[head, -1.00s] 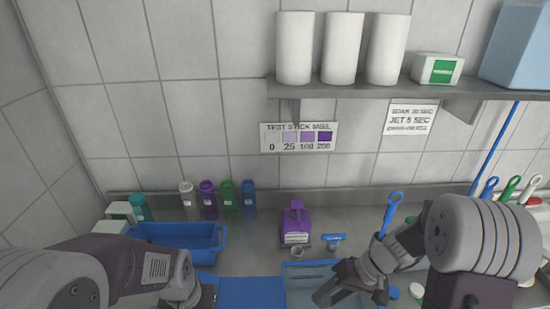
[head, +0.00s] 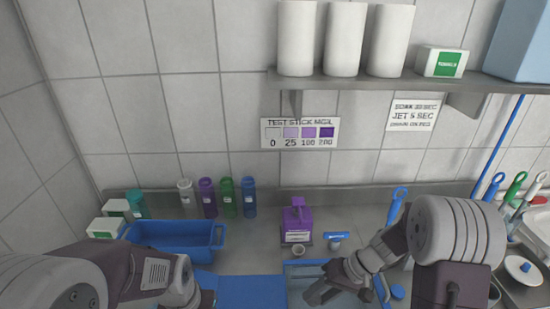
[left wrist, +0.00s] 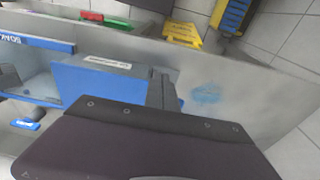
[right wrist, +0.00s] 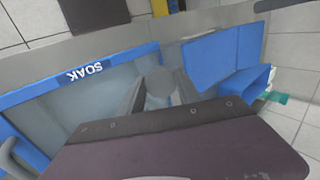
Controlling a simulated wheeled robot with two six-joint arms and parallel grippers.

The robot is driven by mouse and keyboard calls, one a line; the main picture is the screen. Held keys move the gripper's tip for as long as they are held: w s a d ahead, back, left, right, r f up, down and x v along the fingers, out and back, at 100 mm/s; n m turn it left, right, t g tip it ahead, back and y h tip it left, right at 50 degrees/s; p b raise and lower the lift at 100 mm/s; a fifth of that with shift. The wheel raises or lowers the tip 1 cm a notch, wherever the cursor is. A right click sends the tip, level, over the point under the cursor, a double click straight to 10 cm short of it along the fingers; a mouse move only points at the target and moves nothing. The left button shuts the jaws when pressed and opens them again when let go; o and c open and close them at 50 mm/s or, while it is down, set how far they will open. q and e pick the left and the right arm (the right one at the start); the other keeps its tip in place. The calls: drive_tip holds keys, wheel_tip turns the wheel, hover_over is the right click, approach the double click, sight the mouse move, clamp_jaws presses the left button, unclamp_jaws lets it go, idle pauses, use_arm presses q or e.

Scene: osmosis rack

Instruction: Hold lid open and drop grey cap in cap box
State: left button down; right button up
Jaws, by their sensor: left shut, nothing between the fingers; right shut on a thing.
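The grey cap (right wrist: 160,82) is between the fingers of my right gripper (right wrist: 154,98) in the right wrist view. In the head view my right gripper (head: 315,292) is low at centre right, over the clear-fronted blue-rimmed bin; the cap cannot be made out there. My left gripper (left wrist: 162,92) is shut and empty beside a blue panel (left wrist: 85,88) with a white label along its top edge, probably the cap box lid. I cannot tell whether they touch. The panel also shows in the head view (head: 250,291) and right wrist view (right wrist: 210,58). The box interior is hidden.
A bin marked SOAK (right wrist: 88,72) lies left of the cap in the right wrist view. A blue basin (head: 172,243), several bottles (head: 228,199) and a purple container (head: 297,220) stand along the back. A blue-handled brush (head: 396,205) stands near my right arm.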

drive_tip(key=shift+s, duration=0.1)
use_arm(q)
drive_tip(key=w+a+r+g, duration=0.1)
drive_tip(key=w+a+r, duration=0.3)
drive_tip(key=w+r, duration=0.55)
drive_tip(key=shift+f, duration=3.65)
drive_tip(key=shift+f, duration=0.15)
